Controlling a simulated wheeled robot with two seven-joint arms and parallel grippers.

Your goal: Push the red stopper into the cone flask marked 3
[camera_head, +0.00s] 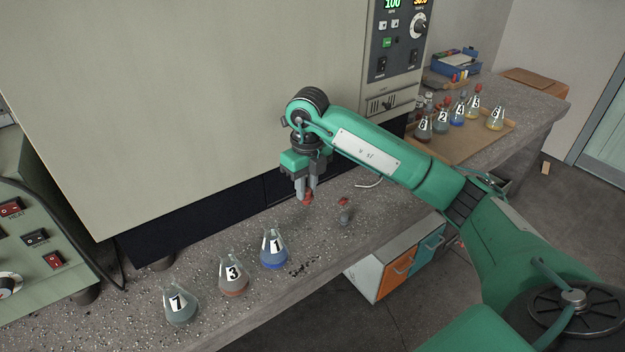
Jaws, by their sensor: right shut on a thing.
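The cone flask marked 3 (233,280) stands upright on the bench between two other flasks, with reddish-brown liquid at its bottom. Its mouth shows no stopper. My right gripper (306,196) points down above the bench, behind and to the right of the flasks, shut on a red stopper (307,198). A second small item with a red top (344,205) stands on the bench to the right of the gripper. My left gripper is not in view.
Flask 7 (180,305) and blue flask 1 (273,252) stand close on either side of flask 3. A large cabinet (200,110) rises behind the bench. A wooden tray (460,148) with several flasks lies at the back right. Dark specks (302,268) lie near flask 1.

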